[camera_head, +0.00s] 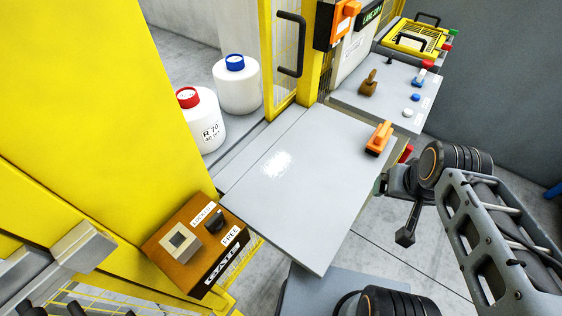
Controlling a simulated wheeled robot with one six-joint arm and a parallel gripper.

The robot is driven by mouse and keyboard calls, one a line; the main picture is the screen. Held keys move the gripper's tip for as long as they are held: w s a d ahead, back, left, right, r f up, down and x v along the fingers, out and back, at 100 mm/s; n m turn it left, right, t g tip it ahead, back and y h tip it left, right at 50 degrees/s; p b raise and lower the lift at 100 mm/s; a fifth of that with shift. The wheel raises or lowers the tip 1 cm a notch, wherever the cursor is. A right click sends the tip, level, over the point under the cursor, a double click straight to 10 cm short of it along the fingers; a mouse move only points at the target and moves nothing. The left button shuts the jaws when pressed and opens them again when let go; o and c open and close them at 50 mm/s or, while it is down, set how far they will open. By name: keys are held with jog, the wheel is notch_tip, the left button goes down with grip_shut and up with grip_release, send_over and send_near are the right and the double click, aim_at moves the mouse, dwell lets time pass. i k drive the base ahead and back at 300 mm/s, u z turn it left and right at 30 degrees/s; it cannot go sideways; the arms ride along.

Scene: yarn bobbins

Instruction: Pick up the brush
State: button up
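An orange, block-shaped item (379,138), which looks like the brush, sits near the far right edge of the grey tabletop (310,205). A pale strip shows along its lower side. My arm comes in from the right. Its dark end, with my gripper (398,190), is just beyond the table's right edge, below and right of the orange item and apart from it. The fingers are too small and dark to tell open from shut. I see nothing held.
A white powdery patch (276,163) lies on the tabletop. A brown switch box (196,245) stands at the front left. A grey panel (390,95) with knobs and a brown handle-like piece (369,84) is behind. White drums (237,88) and a yellow frame stand left.

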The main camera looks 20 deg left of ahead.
aim_at(377, 143)
jog(key=k, duration=0.5)
jog(key=z, duration=1.25)
jog(key=i, duration=1.4)
jog(key=u, duration=2.75)
